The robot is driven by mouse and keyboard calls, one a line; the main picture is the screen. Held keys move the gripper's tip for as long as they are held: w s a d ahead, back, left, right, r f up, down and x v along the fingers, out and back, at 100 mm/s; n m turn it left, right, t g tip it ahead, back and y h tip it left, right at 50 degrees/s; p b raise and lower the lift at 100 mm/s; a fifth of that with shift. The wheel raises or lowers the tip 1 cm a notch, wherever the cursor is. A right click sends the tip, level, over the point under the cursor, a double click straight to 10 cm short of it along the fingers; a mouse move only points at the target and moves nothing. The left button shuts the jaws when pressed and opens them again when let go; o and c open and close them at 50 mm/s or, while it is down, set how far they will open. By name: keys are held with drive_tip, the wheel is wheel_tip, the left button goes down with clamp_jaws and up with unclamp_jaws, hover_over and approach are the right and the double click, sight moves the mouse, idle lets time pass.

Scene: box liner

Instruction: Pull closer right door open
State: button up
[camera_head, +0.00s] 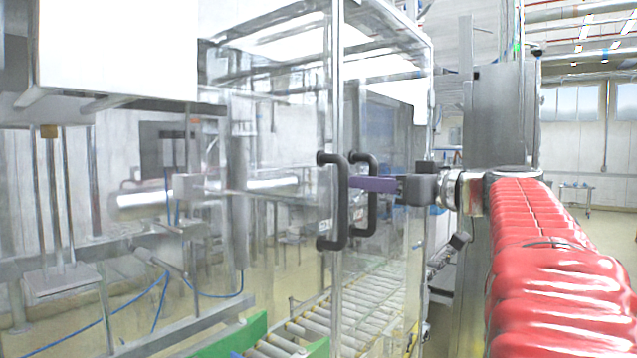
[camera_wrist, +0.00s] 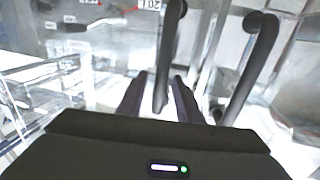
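Two black D-shaped handles stand upright on the clear doors of the enclosure in the head view: a left handle (camera_head: 343,205) and a right handle (camera_head: 372,205). My gripper (camera_head: 372,184) reaches in from the right at handle height, and its purple finger crosses the right handle's bar. In the wrist view, the two fingers of my gripper (camera_wrist: 160,92) are apart. The other handle (camera_wrist: 255,65) is to the right, outside the fingers. Contact cannot be told. The doors look shut.
A roller conveyor (camera_head: 350,322) runs inside the enclosure below the handles. A metal frame post (camera_head: 336,100) stands by the left handle. A grey cabinet (camera_head: 505,115) stands behind my red-sleeved arm. Open floor shows at the far right.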

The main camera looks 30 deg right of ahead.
clamp_jaws()
idle(0.4)
drive_tip(key=shift+d, duration=0.1)
